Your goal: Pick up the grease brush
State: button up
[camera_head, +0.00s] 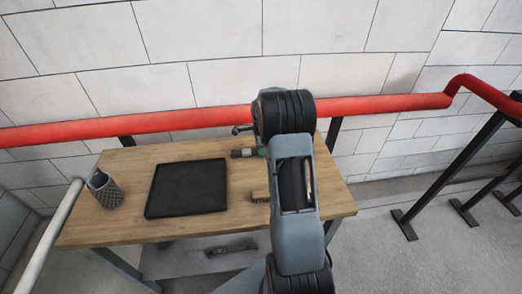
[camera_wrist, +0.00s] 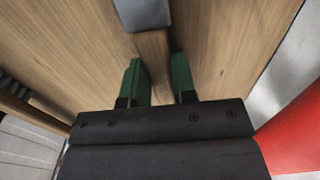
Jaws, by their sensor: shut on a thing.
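The grease brush shows in the wrist view as a wooden handle (camera_wrist: 153,55) with a grey end (camera_wrist: 143,14). The handle lies between the two green fingers of my gripper (camera_wrist: 158,68), which is shut on it. In the head view the brush's greyish end (camera_head: 238,153) sticks out to the left of a green finger (camera_head: 262,151), near the table's back edge. My arm hides most of the gripper there. I cannot tell whether the brush touches the tabletop.
The wooden table (camera_head: 115,165) carries a black flat tray or mat (camera_head: 187,188), a mesh cup (camera_head: 105,190) and another wooden brush (camera_head: 260,190), partly hidden by my arm. A red rail (camera_head: 180,121) runs behind the table along the block wall. The table's front left is clear.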

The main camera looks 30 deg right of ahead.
jog(key=shift+r, duration=0.45)
jog(key=s+d+r, duration=0.7)
jog(key=s+r, duration=0.4)
jog(key=shift+s+d+r+b, duration=0.35)
jog(key=shift+d+b, duration=0.05)
